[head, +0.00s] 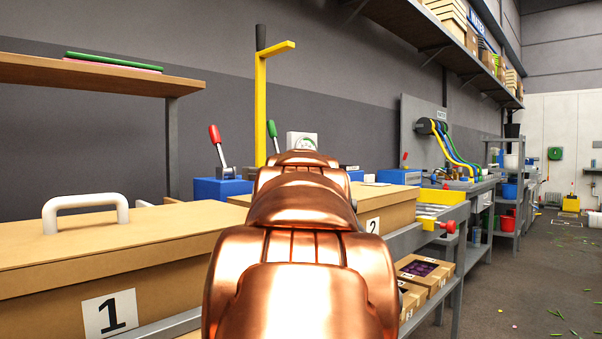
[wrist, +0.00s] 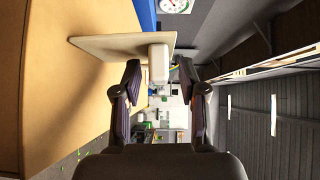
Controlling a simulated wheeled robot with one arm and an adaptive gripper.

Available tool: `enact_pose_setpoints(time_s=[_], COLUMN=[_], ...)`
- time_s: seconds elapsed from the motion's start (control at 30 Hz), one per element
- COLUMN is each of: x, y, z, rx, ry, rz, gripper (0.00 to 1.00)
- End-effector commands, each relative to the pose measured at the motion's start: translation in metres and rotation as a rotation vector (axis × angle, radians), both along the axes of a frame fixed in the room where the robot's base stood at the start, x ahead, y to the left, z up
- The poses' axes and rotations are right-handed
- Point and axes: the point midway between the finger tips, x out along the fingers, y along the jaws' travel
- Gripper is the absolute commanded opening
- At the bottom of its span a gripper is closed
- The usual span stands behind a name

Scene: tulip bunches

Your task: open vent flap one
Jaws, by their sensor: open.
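In the wrist view a thin tan flap (wrist: 105,46) stands out from a tan box surface (wrist: 70,90). A white tab (wrist: 158,64) is on its edge. My gripper (wrist: 159,72) is open, with its dark fingers on either side of the tab; whether they touch it I cannot tell. No number shows on the flap. In the head view my copper arm hides the gripper and the flap. The box marked 1 (head: 60,262), with a white lid handle (head: 86,211), is at the left. The box marked 2 (head: 395,206) shows behind my arm.
A red-knobbed lever (head: 217,143) and a green-knobbed lever (head: 272,135) stand behind the boxes, near a yellow post (head: 262,105) and a dial gauge (head: 302,142). A wooden shelf (head: 95,75) overhangs the left. The floor (head: 535,285) at right is mostly clear.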

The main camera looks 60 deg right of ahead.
Motion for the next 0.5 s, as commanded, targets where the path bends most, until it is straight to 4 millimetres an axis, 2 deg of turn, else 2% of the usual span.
enact_pose_setpoints(time_s=[0.27,0.5], x=[-0.001,-0.008], y=[0.002,0.017], z=[0.000,0.000], rx=[0.000,0.000], ry=[0.000,0.001], rz=[0.000,0.000], gripper=[0.42,0.42])
